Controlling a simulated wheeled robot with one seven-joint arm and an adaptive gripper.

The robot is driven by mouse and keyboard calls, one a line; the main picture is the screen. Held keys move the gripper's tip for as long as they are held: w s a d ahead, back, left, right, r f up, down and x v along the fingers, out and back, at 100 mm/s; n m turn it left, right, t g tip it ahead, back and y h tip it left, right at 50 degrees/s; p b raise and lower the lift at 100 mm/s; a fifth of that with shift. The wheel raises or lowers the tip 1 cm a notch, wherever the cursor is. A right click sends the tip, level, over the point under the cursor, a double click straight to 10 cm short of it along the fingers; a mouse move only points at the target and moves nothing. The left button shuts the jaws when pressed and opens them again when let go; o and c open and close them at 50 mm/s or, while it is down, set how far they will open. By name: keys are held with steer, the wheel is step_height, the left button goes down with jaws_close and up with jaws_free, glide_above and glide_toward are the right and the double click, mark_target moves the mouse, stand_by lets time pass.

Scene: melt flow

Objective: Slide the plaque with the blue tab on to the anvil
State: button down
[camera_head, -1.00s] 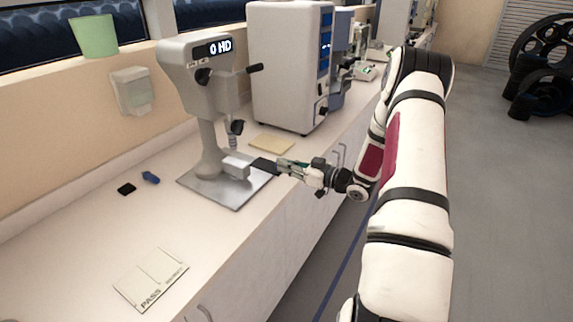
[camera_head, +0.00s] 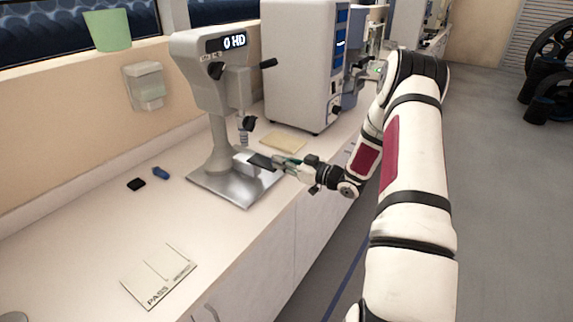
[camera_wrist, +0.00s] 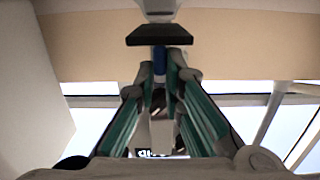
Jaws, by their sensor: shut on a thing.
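My gripper (camera_head: 280,161) is shut on a dark plaque (camera_head: 262,160) at the front of the tester. In the wrist view the plaque (camera_wrist: 159,38) shows as a black bar beyond the fingertips, with its blue tab (camera_wrist: 159,63) between the fingers (camera_wrist: 159,75). The plaque lies about level. The pale anvil (camera_head: 240,156) sits low on the tester, just left of the plaque. The plaque's far edge reaches the anvil or overlaps it; I cannot tell whether it rests on it.
The grey tester (camera_head: 208,70) stands on a metal base plate (camera_head: 225,190). Its indenter (camera_head: 244,130) hangs above the anvil. A black piece (camera_head: 136,184) and a blue piece (camera_head: 161,173) lie left. A marked PASS tray (camera_head: 150,285) is in front. A beige pad (camera_head: 283,142) lies behind.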

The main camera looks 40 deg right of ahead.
mark_target(271, 164)
steer(key=shift+b+x, duration=0.6)
steer(key=shift+x, duration=1.75)
steer(key=shift+f, duration=0.25)
steer(key=c, duration=1.6)
jaws_free()
steer(key=shift+s, duration=0.1)
steer(key=shift+d, duration=0.1)
steer(key=v, duration=1.2)
